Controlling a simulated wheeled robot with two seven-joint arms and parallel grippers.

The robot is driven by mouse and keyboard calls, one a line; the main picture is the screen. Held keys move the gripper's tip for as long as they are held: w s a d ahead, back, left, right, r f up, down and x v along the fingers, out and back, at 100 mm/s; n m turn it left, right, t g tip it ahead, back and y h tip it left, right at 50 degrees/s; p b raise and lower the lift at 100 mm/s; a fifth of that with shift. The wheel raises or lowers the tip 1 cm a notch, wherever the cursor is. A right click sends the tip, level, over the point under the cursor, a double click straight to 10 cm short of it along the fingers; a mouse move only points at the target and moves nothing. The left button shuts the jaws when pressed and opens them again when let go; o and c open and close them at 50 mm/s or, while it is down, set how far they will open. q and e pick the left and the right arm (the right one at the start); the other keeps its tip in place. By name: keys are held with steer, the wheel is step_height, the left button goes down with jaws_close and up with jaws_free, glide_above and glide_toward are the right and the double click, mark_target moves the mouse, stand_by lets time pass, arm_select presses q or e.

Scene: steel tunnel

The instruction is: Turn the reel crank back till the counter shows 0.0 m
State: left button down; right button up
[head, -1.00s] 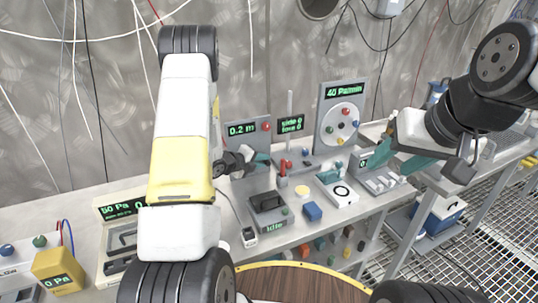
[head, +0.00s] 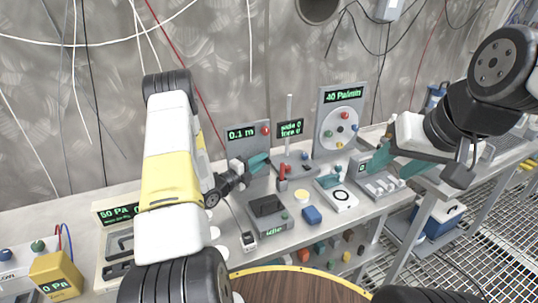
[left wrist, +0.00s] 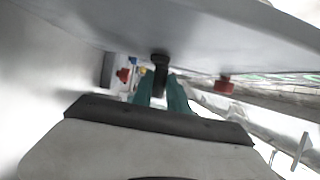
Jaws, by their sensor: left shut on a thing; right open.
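The reel's grey panel (head: 235,149) stands at the back of the bench in the head view. Its counter display (head: 241,133) reads 0.1 m in green. A red knob (head: 266,130) sits at the panel's upper right. My left gripper (head: 257,163) is in front of the panel's lower part and hides most of the crank. In the left wrist view its teal fingers (left wrist: 160,92) are shut on the dark crank handle (left wrist: 160,62).
A dial panel (head: 340,125) reading 40 Pa/min stands right of the reel. A grey device marked idle (head: 268,229), a blue block (head: 312,215) and a white unit with a black ring (head: 343,197) lie in front. A red-handled valve (head: 283,176) is close to my left gripper.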

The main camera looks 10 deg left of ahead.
arm_select(q)
steer(key=c, duration=1.3)
jaws_free()
steer(key=shift+d, duration=0.1)
steer(key=v, duration=0.8)
